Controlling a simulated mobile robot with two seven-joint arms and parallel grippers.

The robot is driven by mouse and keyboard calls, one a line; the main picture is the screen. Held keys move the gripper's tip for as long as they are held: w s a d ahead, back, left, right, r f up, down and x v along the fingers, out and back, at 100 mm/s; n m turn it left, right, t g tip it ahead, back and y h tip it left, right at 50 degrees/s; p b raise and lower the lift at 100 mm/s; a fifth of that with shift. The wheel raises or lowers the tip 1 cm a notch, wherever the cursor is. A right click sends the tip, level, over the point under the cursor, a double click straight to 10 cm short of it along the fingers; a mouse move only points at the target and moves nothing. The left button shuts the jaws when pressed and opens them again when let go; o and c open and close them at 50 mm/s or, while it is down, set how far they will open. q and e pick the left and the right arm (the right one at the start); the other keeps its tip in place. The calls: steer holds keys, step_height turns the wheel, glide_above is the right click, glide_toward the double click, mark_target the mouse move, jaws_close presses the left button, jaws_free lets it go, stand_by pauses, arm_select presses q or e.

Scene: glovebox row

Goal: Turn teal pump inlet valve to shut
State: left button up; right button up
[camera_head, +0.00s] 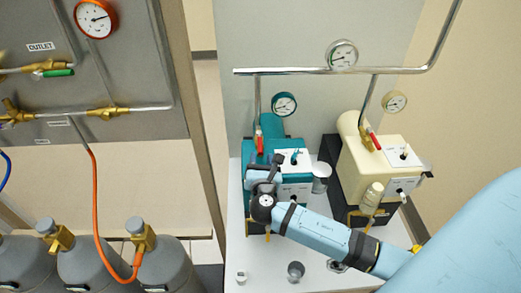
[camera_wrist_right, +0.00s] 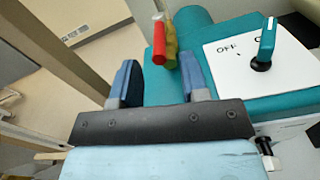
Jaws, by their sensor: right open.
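The teal pump (camera_head: 274,126) stands on the white bench, with a teal-rimmed gauge (camera_head: 284,104) above it. Its inlet valve has a red handle (camera_head: 259,142), which hangs roughly along the vertical pipe. In the wrist view the red handle (camera_wrist_right: 158,42) shows beside a yellow valve body (camera_wrist_right: 171,48). My right gripper (camera_head: 264,168) is in front of the pump's left part. In the wrist view its blue fingers (camera_wrist_right: 158,82) are apart, with the handle beyond the gap between them and apart from both. My left gripper is not in view.
A cream pump (camera_head: 365,155) with its own red-handled valve (camera_head: 376,141) stands to the right. A white panel (camera_wrist_right: 240,50) with a teal knob (camera_wrist_right: 267,40) sits right of the fingers. A brown post (camera_head: 196,110) stands left. Small vessels (camera_head: 296,270) stand at the bench front.

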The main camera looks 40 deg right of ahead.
mark_target(260, 150)
steer(key=shift+x, duration=1.85)
jaws_close()
